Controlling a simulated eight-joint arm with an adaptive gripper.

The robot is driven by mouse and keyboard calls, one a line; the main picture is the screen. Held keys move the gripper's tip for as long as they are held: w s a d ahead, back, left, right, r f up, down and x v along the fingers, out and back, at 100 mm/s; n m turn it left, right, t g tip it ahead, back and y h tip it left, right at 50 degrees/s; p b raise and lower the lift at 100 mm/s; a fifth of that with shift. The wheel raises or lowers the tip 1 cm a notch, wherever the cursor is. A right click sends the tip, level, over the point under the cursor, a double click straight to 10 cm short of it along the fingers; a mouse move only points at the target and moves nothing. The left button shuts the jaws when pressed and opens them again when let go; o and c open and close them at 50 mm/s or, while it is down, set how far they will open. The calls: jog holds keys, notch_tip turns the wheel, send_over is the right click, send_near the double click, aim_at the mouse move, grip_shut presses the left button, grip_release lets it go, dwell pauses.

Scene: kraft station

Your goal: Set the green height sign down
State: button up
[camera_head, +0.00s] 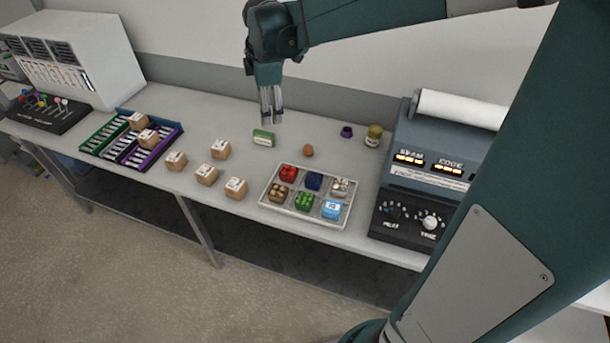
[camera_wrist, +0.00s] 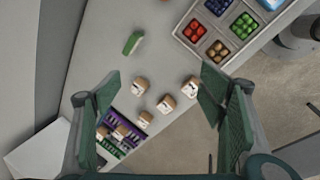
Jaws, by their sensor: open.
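The green height sign (camera_head: 263,138) is a small green block with a pale label on its front face. It rests on the grey table behind the boxes, and it also shows in the wrist view (camera_wrist: 133,42) at upper left of centre. I cannot tell for certain whether it stands upright or lies flat. My gripper (camera_head: 271,119) is above the table, near and over the sign in the head view. In the wrist view my gripper (camera_wrist: 160,92) has its fingers wide apart with nothing between them, and the sign is clear of both.
Several small cardboard boxes (camera_head: 206,174) stand left of a divided tray (camera_head: 263,203) of coloured goods. A brown egg-like object (camera_head: 308,151), purple item (camera_head: 347,132) and jar (camera_head: 374,136) are to the right. A blue-grey machine (camera_head: 433,170) stands farther right. Coloured racks (camera_head: 165,140) are left.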

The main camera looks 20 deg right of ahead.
jog(key=s+a+m+t, duration=0.2)
jog(key=s+m, duration=1.4)
jog(key=s, duration=1.4)
jog(key=shift+s+f+t+y, duration=0.2)
jog(key=shift+s+t+y, duration=0.15)
jog(key=shift+t, duration=0.45)
jog(key=shift+o, duration=0.7)
